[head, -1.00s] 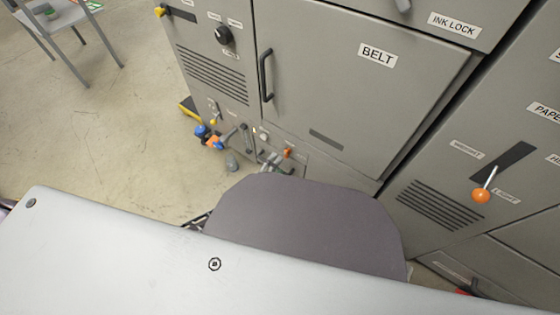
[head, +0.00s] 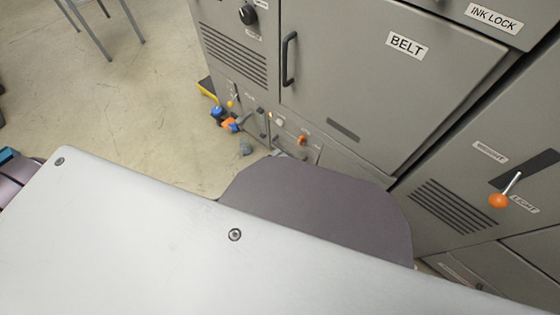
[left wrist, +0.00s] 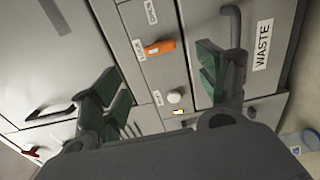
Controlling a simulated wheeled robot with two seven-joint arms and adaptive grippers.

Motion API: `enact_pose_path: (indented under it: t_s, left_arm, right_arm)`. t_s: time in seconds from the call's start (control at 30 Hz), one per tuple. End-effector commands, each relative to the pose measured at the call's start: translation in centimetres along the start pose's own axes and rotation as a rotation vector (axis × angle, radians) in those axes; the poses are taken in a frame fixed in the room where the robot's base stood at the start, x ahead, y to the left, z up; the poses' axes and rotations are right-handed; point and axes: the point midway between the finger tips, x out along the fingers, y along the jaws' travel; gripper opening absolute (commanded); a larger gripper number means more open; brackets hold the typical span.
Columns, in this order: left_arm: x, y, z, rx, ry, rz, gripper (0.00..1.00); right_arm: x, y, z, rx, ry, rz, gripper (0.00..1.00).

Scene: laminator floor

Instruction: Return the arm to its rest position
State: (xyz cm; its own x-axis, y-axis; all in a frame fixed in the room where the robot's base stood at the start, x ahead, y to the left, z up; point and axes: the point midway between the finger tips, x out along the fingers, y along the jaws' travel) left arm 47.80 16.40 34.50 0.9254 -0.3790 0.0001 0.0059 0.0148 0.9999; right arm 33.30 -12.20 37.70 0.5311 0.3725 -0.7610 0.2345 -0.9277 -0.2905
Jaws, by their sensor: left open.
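My left gripper (left wrist: 158,95) shows in the left wrist view with its two dark, green-padded fingers spread wide apart. Nothing is held between them. Behind the fingers is the grey machine front, with an orange handle (left wrist: 159,47), a white knob (left wrist: 174,96) and a panel labelled WASTE (left wrist: 263,45). In the head view I cannot make out the left gripper's fingers; my own grey body covers the lower part. My right gripper is in neither view.
The grey cabinet with the BELT door (head: 390,75) stands ahead. An orange-ball lever (head: 500,200) projects at the right. Small blue and orange parts (head: 225,120) are low at the cabinet's left corner. Bare floor (head: 150,110) lies left, with chair legs (head: 90,30) at the top.

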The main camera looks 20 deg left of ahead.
Motion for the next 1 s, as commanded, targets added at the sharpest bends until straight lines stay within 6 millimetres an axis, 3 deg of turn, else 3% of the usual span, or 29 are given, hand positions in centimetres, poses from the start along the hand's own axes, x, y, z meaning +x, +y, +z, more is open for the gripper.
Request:
enact_pose_path:
  t_s: [0.47, 1.0]
  left_arm:
    - [0.2, 0.0, 0.3, 0.009, -0.005, -0.009, 0.75]
    - [2.0, 1.1, 5.0, 0.213, -0.104, -0.169, 0.75]
  right_arm:
    - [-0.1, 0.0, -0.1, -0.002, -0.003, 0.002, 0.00]
    - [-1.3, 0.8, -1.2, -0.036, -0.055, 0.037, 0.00]
